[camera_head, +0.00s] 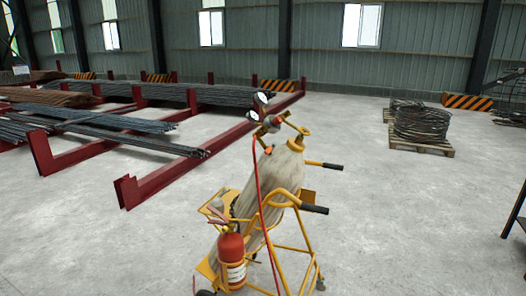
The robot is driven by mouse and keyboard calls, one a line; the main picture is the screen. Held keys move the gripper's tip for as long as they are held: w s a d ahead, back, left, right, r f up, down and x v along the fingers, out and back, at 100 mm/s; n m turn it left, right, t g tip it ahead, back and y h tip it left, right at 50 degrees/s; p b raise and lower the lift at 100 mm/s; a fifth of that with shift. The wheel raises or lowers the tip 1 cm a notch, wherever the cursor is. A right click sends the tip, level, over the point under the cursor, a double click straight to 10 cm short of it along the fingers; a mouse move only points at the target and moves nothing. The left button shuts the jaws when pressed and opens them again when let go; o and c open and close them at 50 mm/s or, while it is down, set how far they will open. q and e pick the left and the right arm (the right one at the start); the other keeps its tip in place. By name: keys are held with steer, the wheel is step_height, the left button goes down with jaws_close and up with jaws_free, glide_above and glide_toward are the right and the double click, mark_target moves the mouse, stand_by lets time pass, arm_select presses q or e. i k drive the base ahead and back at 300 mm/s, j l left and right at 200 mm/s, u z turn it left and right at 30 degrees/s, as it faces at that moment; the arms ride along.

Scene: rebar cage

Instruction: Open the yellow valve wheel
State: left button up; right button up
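A small yellow valve wheel (304,131) sits at the top right of a regulator with gauges (262,98) and red-orange fittings. The regulator is on top of a pale gas cylinder (262,184), which leans to the right on a yellow cart (283,245) with black handles. I see the wheel small and at an angle, and cannot tell how far it is turned. Neither of my grippers is in view, and nothing touches the wheel.
A red fire extinguisher (231,262) is on the cart's front, and a red hose (258,185) hangs along the cylinder. Red racks (160,179) with rebar stand at left. Wire coils (422,123) sit on a pallet at back right. The concrete floor (410,220) right of the cart is clear.

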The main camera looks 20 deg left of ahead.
mark_target(304, 130)
steer(key=i+l+u, duration=0.1)
steer(key=i+l, duration=0.15)
steer(key=i+l+u, duration=0.1)
steer(key=l, duration=0.3)
steer(key=i+l, duration=0.3)
steer(key=l+u, duration=0.05)
